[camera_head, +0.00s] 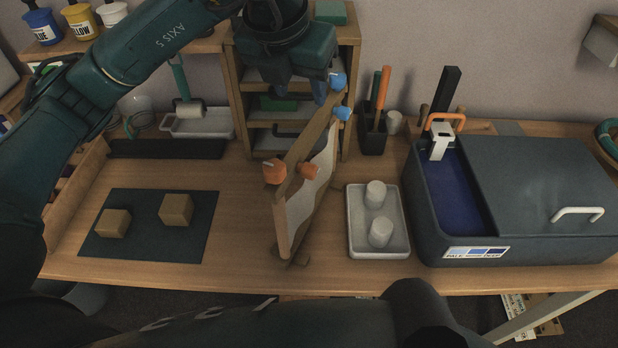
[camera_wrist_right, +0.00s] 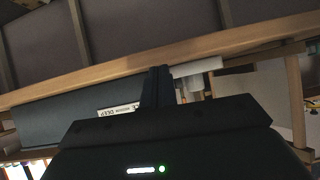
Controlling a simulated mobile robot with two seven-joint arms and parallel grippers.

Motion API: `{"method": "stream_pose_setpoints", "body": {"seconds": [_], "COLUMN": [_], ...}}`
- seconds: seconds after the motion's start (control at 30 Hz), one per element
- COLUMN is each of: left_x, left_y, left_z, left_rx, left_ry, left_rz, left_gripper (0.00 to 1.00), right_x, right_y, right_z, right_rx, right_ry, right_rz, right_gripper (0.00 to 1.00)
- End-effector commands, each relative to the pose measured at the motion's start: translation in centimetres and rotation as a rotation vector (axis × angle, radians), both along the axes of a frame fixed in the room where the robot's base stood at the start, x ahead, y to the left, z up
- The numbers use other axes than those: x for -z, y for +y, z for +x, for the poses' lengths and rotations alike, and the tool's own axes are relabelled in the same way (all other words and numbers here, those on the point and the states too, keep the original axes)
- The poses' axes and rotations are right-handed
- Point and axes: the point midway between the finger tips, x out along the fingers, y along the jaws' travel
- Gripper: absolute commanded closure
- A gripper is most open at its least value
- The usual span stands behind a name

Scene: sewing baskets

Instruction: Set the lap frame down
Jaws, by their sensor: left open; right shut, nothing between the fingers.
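The lap frame (camera_head: 283,217) is wooden with pale cloth stretched in it, two orange knobs at its near end and two blue knobs at its far end. It stands on edge, leaning, in the middle of the table, with its near foot at or close to the tabletop. My left gripper (camera_head: 328,92) is open at its far upper end, beside the blue knobs. Whether a finger touches the frame I cannot tell. My right gripper (camera_wrist_right: 158,86) is shut and empty in the right wrist view, with the table edge beyond it.
A dark mat (camera_head: 150,246) with two wooden blocks lies left of the frame. A pale tray (camera_head: 356,224) with two white cylinders sits close on its right. A dark lidded tub (camera_head: 535,185) fills the right side. A wooden shelf (camera_head: 347,35) stands behind the frame.

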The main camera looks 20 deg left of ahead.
Motion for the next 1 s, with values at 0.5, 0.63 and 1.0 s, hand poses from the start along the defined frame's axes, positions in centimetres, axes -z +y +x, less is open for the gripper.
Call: {"method": "stream_pose_setpoints", "body": {"seconds": [0.5, 0.63, 1.0], "left_x": [6.4, 8.2, 10.9], "left_y": [-0.4, -0.6, -0.8], "left_z": [2.3, 2.5, 3.5], "left_rx": [0.005, 0.004, 0.007], "left_ry": [0.005, 0.007, 0.002], "left_rz": [0.001, 0.001, 0.000], "left_gripper": [0.55, 0.55, 0.55], "right_x": [-0.3, -0.6, -0.2], "right_y": [-0.4, -0.6, -1.1], "right_z": [-0.2, -0.3, -0.4], "right_rx": [0.010, 0.016, 0.032], "right_ry": [0.017, 0.028, 0.045], "right_rz": [-0.007, -0.012, -0.018], "right_gripper": [1.00, 1.00, 1.00]}}
